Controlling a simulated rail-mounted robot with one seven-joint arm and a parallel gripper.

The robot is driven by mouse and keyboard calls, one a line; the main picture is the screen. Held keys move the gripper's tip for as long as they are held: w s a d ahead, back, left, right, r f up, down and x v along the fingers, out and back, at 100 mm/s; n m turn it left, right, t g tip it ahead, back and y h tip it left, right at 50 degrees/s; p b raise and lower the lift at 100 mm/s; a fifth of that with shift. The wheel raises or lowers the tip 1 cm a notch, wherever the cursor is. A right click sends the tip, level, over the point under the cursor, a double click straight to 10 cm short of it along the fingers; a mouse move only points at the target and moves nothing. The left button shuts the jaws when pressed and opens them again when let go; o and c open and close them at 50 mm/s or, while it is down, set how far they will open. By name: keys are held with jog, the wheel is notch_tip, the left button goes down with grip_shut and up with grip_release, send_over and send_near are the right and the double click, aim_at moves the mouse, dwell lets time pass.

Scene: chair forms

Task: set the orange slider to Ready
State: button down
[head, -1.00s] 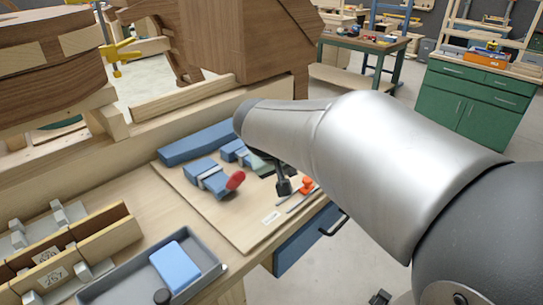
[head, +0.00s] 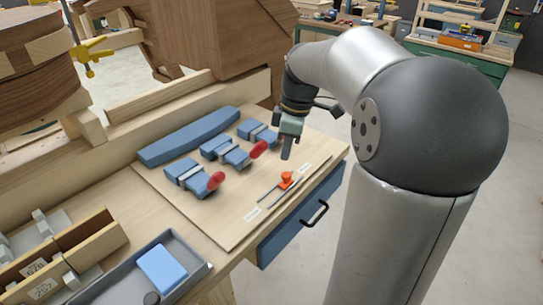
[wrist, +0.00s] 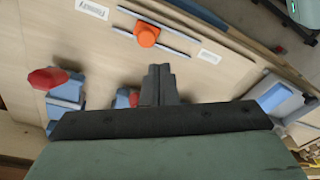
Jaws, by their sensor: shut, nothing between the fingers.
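The orange slider (head: 287,179) sits partway along a pair of grey rails on the light wooden board (head: 225,228). It also shows in the wrist view (wrist: 147,34), near the middle of the rails. A white label (head: 252,214) lies by the near left end of the rails. The wrist view shows two labels, one at the upper left (wrist: 92,9) and one right of the slider (wrist: 209,56); I cannot read them surely. My gripper (head: 287,153) points down behind the slider, apart from it. In the wrist view its fingers (wrist: 158,84) are together and empty.
Several blue clamps, some with red handles (head: 216,181), stand on the board left of my gripper. A long blue bar (head: 188,136) lies behind them. A grey tray (head: 200,262) holds a blue block. A blue drawer (head: 300,216) with a black handle is below the board.

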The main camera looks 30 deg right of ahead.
notch_tip(320, 180, up, 2)
jog(key=d+n+y, duration=0.2)
jog(key=n, duration=0.1)
send_over(279, 185)
jog(key=shift+t, duration=0.4)
jog(key=f, duration=0.9)
jog(key=shift+w+d+f, duration=0.1)
jog(key=shift+w+d, duration=0.05)
jog(key=shift+w, duration=0.2)
jog(key=shift+p, duration=0.3)
jog(key=d, duration=0.1)
jog(key=w+d+p, duration=0.1)
jog(key=d, duration=0.1)
jog(key=shift+w, duration=0.2)
jog(key=shift+d, duration=0.25)
